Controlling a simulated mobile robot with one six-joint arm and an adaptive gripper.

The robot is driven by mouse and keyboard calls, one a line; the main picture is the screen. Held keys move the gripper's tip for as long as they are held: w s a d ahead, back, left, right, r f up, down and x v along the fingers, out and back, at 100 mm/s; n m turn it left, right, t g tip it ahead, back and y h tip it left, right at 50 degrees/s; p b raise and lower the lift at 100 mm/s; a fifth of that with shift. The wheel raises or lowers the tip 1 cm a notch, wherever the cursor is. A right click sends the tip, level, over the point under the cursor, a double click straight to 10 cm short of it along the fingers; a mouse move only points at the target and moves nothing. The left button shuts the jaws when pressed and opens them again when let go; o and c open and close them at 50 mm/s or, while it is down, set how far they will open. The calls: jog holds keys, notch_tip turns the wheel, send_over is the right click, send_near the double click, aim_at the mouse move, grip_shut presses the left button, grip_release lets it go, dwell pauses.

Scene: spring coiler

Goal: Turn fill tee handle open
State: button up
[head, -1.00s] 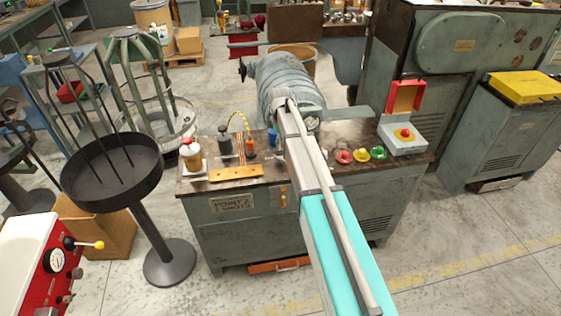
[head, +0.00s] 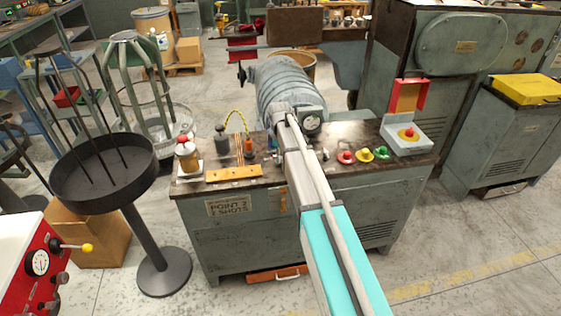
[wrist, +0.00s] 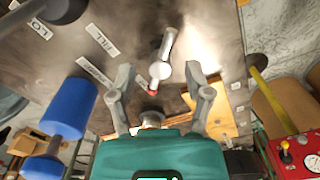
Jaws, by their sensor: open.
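In the wrist view, a pale metal tee handle (wrist: 165,50) with a small red tip stands out from a dark brown panel. A white label reading FILL (wrist: 102,40) is fixed to the panel left of it. My gripper (wrist: 158,76) is open, with one grey finger on each side of the handle's red-tipped end. I cannot tell whether either finger touches it. In the head view my arm hides the handle and the gripper.
A blue cylinder (wrist: 68,108) lies close left of my fingers in the wrist view. In the head view the bench (head: 225,238) carries a yellow-and-red bottle (head: 187,155), several colored buttons and a red-lidded box (head: 406,138). A round black tray stand (head: 105,195) is at left.

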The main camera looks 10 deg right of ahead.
jog(key=shift+f+b, duration=0.3)
jog(key=shift+f, duration=0.2)
grip_shut()
jog(key=shift+d, duration=0.15)
